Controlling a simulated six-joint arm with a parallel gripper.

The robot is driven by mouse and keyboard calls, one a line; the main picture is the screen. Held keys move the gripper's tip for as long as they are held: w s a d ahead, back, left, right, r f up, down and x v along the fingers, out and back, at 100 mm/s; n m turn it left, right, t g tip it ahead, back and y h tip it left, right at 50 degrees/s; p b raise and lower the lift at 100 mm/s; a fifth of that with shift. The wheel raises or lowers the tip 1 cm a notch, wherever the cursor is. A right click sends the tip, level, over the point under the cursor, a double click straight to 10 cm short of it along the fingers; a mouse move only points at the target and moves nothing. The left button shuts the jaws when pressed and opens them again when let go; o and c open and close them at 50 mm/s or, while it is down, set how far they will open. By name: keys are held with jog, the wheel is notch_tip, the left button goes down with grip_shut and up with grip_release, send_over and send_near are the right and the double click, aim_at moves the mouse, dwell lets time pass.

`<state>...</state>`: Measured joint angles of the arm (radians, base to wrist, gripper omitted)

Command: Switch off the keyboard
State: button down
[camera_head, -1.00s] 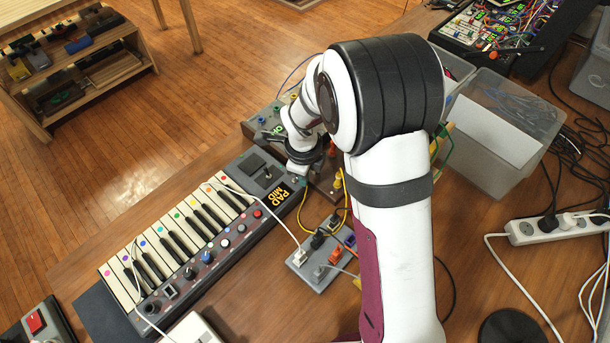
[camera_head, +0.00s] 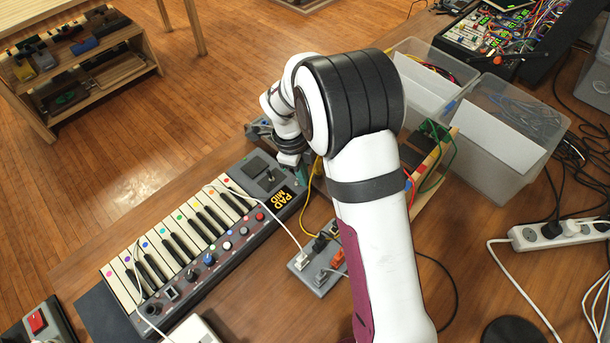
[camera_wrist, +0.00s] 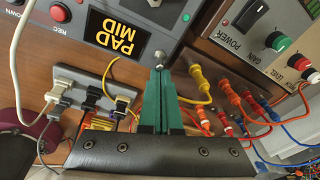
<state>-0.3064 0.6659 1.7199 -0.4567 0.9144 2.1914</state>
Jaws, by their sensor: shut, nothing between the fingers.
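The keyboard (camera_head: 228,238) lies at a slant on the table in the head view, with white and black keys and a row of knobs. A small metal switch lever (camera_wrist: 159,57) stands at the keyboard's near edge, right of the label. My gripper (camera_wrist: 160,73) has green fingers, shut and empty. Their tips are right in front of the lever; I cannot tell if they touch it. In the head view, my wrist hides most of the fingers at the keyboard's far right corner.
A grey power strip (camera_wrist: 90,92) with plugs lies beside the keyboard. A grey box marked "POWER" and "GAIN" (camera_wrist: 276,58) stands close on the right, with colored plugs and cables between. Clear bins (camera_head: 505,125) stand at the right in the head view.

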jog(key=shift+w+a, duration=0.25)
jog(key=shift+a, duration=0.05)
jog(key=shift+r, duration=0.15)
jog(key=shift+r, duration=0.75)
notch_tip(320, 180, up, 9)
jog(key=w+a, duration=0.1)
jog(key=w, duration=0.1)
jog(key=shift+a, duration=0.35)
